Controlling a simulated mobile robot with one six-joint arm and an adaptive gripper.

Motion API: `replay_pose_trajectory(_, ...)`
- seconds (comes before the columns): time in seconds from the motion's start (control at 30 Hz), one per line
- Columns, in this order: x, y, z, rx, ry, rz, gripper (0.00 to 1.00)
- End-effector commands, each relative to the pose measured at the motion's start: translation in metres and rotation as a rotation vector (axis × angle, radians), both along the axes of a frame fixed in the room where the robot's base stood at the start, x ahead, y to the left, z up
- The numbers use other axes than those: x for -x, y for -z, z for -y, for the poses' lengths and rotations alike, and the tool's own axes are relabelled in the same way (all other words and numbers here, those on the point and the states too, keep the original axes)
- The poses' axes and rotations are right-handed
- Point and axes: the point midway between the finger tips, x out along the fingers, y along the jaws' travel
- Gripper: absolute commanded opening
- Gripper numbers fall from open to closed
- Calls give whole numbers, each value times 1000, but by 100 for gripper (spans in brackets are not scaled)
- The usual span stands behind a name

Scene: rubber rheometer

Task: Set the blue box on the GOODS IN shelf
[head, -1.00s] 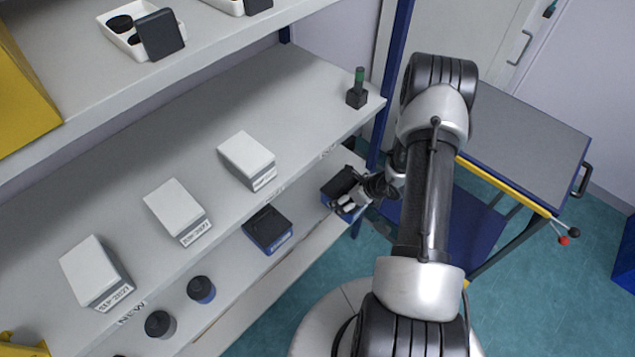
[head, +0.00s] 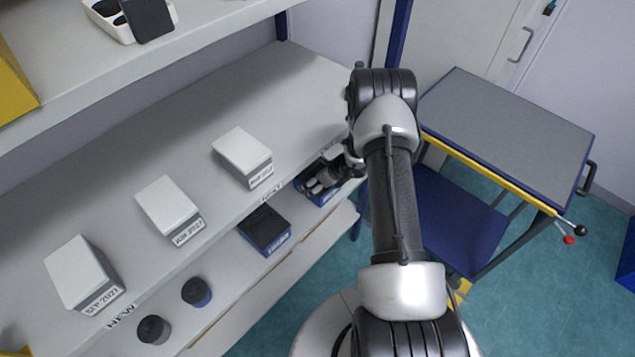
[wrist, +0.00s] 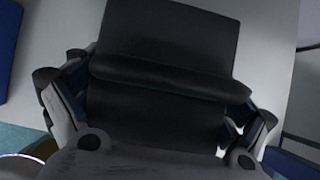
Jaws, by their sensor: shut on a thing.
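The blue box (head: 318,194), with a black top and blue sides, is in my gripper (head: 322,182) at the right end of the lower shelf (head: 228,262). In the wrist view the box's black top (wrist: 165,45) fills the space between the fingers of my gripper (wrist: 160,88), which are shut on its sides. The box is at about shelf level; whether it touches the shelf is hidden. A second blue box with a black top (head: 265,230) stands on the lower shelf, left of the held one. I cannot read a GOODS IN label.
Several white boxes, including one nearest my gripper (head: 242,156), stand on the shelf above. Two dark round pots (head: 196,291) (head: 154,329) stand farther left on the lower shelf. A grey-topped trolley (head: 505,130) is right of my arm.

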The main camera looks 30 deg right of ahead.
Motion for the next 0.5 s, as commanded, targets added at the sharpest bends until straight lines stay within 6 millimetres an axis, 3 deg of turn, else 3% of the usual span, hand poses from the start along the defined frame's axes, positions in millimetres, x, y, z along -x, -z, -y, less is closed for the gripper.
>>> replay_pose_trajectory(0.37, -2, 3, 1, 1, 0, 5, 44)
replay_pose_trajectory(0.4, 0, 3, 0, 1, 0, 1, 96)
replay_pose_trajectory(0.5, 0, 3, 0, 1, 0, 1, 100)
